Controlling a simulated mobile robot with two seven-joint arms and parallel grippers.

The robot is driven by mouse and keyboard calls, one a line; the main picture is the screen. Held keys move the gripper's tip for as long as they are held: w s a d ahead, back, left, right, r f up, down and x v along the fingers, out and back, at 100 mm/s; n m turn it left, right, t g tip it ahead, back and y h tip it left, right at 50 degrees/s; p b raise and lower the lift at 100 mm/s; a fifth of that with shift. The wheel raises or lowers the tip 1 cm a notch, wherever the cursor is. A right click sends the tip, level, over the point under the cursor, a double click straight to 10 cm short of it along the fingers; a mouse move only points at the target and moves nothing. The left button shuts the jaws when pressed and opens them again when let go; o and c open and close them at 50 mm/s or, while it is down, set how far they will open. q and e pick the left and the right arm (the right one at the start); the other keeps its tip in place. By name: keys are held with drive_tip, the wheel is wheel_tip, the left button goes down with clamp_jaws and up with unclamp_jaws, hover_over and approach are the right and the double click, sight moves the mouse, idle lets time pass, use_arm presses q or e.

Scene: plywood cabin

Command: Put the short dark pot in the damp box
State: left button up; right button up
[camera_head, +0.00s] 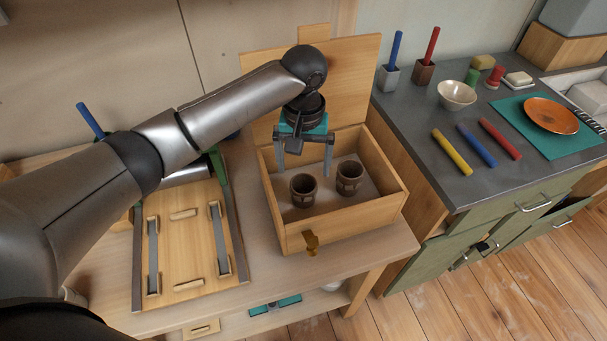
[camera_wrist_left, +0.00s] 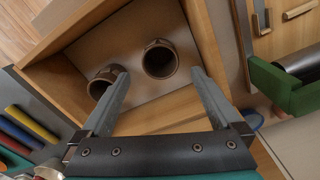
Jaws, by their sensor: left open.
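The damp box (camera_head: 297,239) is a pale wooden box on the bench, its lid raised at the back. Two dark brown pots stand upright and apart inside it, a left pot (camera_head: 303,190) and a right pot (camera_head: 349,178). They look alike, and I cannot tell which is shorter. In the left wrist view the pots show as round open mouths, one near the middle (camera_wrist_left: 159,60) and one further left (camera_wrist_left: 107,80). My left gripper (camera_head: 304,172) is open and empty above the box's back part, fingers pointing down. My right gripper is not in view.
A wooden tray (camera_head: 183,250) with grey strips lies left of the box. A dark counter (camera_head: 424,178) stands to the right, with colored sticks, a white bowl (camera_head: 457,95) and an orange plate (camera_head: 551,115). The raised lid (camera_head: 345,75) stands behind my gripper.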

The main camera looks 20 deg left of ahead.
use_arm(q)
wheel_tip(320, 180, up, 4)
drive_tip(key=shift+f, duration=0.1)
